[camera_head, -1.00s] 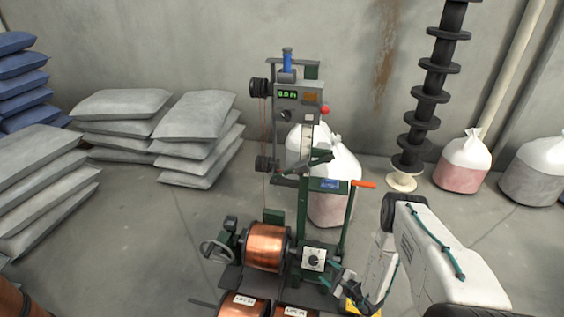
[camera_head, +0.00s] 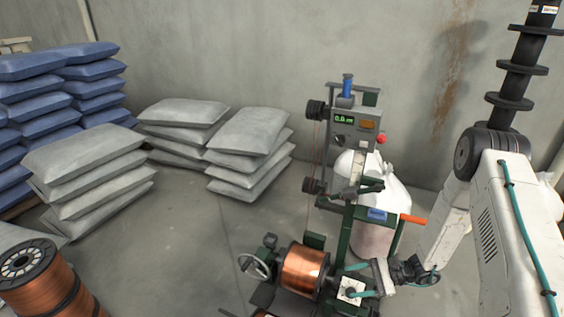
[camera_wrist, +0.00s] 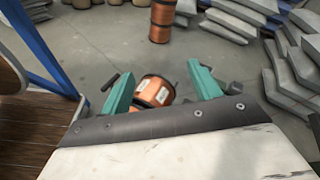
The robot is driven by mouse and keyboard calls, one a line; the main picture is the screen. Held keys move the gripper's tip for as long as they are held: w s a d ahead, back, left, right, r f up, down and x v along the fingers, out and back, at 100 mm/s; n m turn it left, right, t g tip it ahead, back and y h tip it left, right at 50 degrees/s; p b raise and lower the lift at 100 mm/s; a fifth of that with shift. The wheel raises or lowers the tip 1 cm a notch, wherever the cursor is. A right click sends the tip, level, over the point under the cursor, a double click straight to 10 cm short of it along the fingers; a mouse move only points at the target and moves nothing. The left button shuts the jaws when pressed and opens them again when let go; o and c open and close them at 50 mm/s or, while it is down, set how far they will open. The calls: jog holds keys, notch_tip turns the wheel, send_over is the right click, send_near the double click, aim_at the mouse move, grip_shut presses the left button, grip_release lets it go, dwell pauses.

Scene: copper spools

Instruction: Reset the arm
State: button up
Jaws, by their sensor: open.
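My gripper (camera_head: 352,281) is open, with its two teal fingers apart, in front of the winding machine (camera_head: 357,130) in the head view. Nothing is held between the fingers. In the wrist view my gripper (camera_wrist: 159,73) points at the floor area, and a labelled copper spool (camera_wrist: 153,91) shows beyond and between the fingers. In the head view a copper spool (camera_head: 305,269) sits on the machine, just left of my gripper. I cannot tell whether the gripper touches the machine. My white arm reaches in from the right.
Grey sacks (camera_head: 250,165) and blue sacks (camera_head: 55,100) are stacked at the left and back. A large copper spool (camera_head: 38,280) stands at the lower left. White bags (camera_head: 375,230) stand behind the machine. The floor (camera_head: 180,240) between sacks and machine is clear.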

jog(key=s+r+n+g+h, duration=0.3)
jog(key=s+r+n, duration=0.1)
jog(key=r, duration=0.8)
jog(key=s+r+n+g+h, duration=0.3)
jog(key=s+r+n, duration=0.15)
jog(key=r, duration=0.75)
jog(key=s+d+r+n+t+h, duration=0.3)
jog(key=s+r+n+t+h, duration=0.2)
jog(key=s+r, duration=1.3)
notch_tip(320, 180, up, 3)
jog(key=t+h, duration=0.2)
jog(key=h, duration=0.2)
jog(key=shift+d+r, duration=0.15)
jog(key=shift+d, duration=0.05)
